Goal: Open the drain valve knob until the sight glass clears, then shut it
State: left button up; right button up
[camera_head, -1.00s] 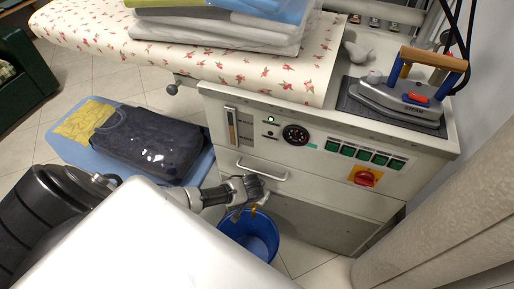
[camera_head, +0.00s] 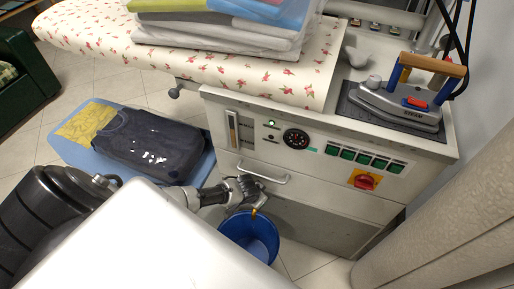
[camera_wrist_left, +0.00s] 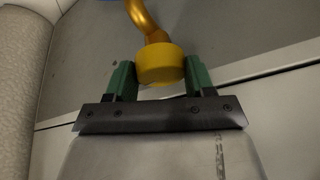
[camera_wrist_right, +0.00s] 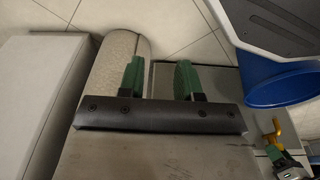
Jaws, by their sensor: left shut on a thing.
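The yellow drain valve knob (camera_wrist_left: 160,64) sits between the green fingers of my left gripper (camera_wrist_left: 159,84), which is shut on it. Behind the knob a brass-coloured pipe (camera_wrist_left: 143,18) bends away. In the head view my left gripper (camera_head: 246,190) is low at the machine's front, below the handle, and hides most of the knob. The pipe's yellow outlet (camera_head: 254,212) shows over the blue bucket (camera_head: 262,236). The sight glass (camera_head: 232,128) is a narrow upright window on the panel's left, brownish inside; its exact level is too small to tell. My right gripper (camera_wrist_right: 159,80) is open and empty.
The white ironing machine (camera_head: 330,185) carries a gauge (camera_head: 296,138), green switches and a red knob (camera_head: 365,181). An iron (camera_head: 402,100) rests at its right. A blue board (camera_head: 75,150) with folded clothes lies left. A beige curtain-like surface (camera_head: 450,205) stands right.

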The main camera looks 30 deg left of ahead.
pick_arm(q)
jog(key=o, duration=0.6)
jog(key=shift+a, duration=0.1)
jog(key=shift+o, duration=0.2)
jog(key=shift+s+r, duration=0.1)
jog(key=shift+r, duration=0.15)
jog(key=p+v, duration=0.2)
jog(key=v, duration=0.2)
jog(key=shift+s+r+p, duration=0.15)
jog(key=shift+r+p, duration=0.2)
jog(key=p+v, duration=0.2)
jog(key=v, duration=0.3)
jog(key=shift+s+r, duration=0.15)
jog(key=shift+r, duration=0.05)
pick_arm(e)
jog(key=s+d+f+g, duration=0.1)
jog(key=s+d+f, duration=0.1)
jog(key=s+f, duration=0.6)
jog(key=s, duration=0.4)
jog(key=shift+s+f, duration=0.15)
jog(key=shift+s, duration=0.05)
jog(key=shift+d, duration=0.1)
